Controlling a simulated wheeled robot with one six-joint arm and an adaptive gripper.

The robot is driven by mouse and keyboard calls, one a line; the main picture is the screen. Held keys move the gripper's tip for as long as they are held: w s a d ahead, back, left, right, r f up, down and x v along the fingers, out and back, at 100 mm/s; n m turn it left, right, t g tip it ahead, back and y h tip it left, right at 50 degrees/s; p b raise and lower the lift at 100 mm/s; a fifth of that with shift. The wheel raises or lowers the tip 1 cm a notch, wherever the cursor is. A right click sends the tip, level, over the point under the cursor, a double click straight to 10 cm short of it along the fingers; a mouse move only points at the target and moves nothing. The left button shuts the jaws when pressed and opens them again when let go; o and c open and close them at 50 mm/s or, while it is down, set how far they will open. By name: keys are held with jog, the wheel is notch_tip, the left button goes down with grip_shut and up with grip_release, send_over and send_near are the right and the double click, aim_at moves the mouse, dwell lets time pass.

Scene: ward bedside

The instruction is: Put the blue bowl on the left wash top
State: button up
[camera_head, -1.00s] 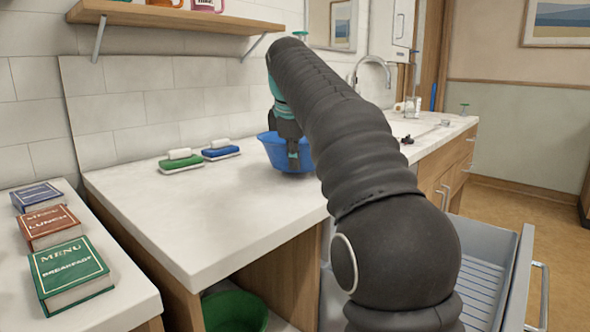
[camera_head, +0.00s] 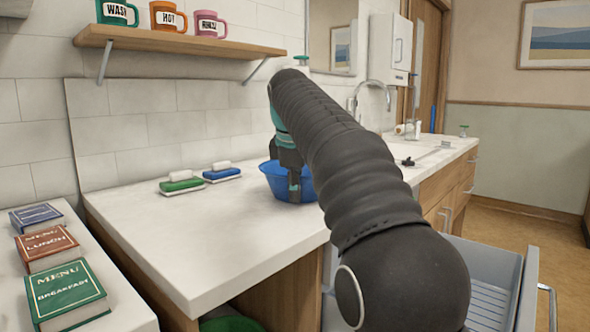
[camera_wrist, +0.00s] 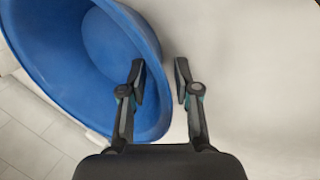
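The blue bowl (camera_head: 272,184) stands upright on the white worktop (camera_head: 200,245), towards its back right and partly hidden by my gripper and arm. It fills the left of the wrist view (camera_wrist: 80,60), with its rim running down past my fingers. My gripper (camera_wrist: 161,82) is open and points down at the bowl's near side. One finger is over the inside of the bowl and the other is outside the rim, with a gap between them. It also shows at the bowl in the head view (camera_head: 294,188).
Three menu books (camera_head: 66,290) lie on the left surface. A shelf (camera_head: 180,42) with mugs hangs above. A drawer (camera_head: 490,270) stands open at right. The worktop's front left is clear.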

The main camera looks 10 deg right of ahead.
jog(key=p+v, duration=0.1)
jog(key=v, duration=1)
jog(key=shift+r, duration=0.15)
jog(key=s+d+f+m+t+y, duration=0.1)
jog(key=s+f+m, duration=1.3)
jog(key=s+f, duration=1.6)
notch_tip(320, 180, down, 3)
jog(key=shift+s+d+t, duration=0.2)
jog(key=shift+d+t, duration=0.1)
jog(key=shift+d, duration=0.1)
